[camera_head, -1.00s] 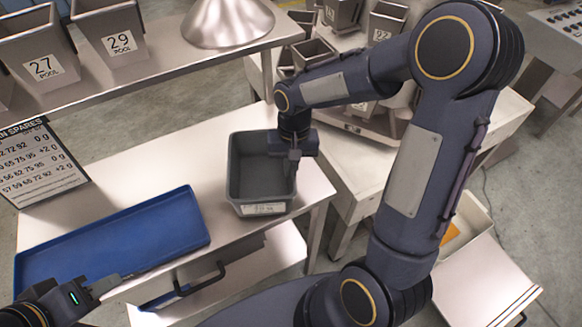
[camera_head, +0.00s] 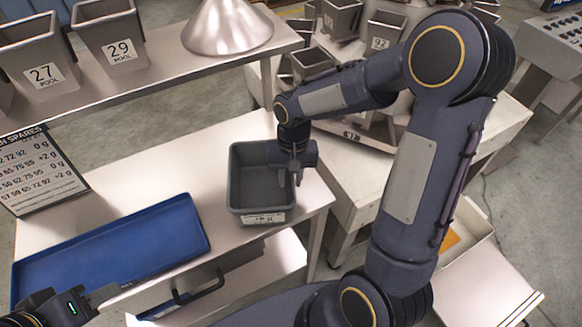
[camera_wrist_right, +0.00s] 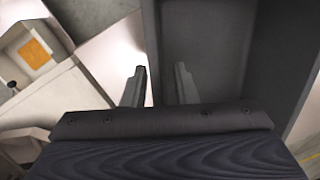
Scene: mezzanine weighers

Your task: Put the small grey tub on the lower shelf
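The small grey tub (camera_head: 235,190), open-topped and with a white label on its front, stands upright on the steel table near its right end. My right gripper (camera_head: 291,180) points down at the tub's right wall. In the right wrist view the gripper (camera_wrist_right: 161,75) is open, one finger on each side of the tub wall (camera_wrist_right: 150,45), with a gap still showing beside it. My left gripper (camera_head: 105,294) is at the lower left by the blue tray; its finger opening is unclear. The lower shelf (camera_head: 272,262) shows below the table's front edge, partly hidden by my arm.
A blue tray (camera_head: 110,250) lies on the table left of the tub. Bins marked 27 (camera_head: 40,50) and 29 (camera_head: 112,30) and a metal cone (camera_head: 228,25) stand on the raised shelf. A black handle (camera_head: 195,285) shows under the table. Another table with several bins is at right.

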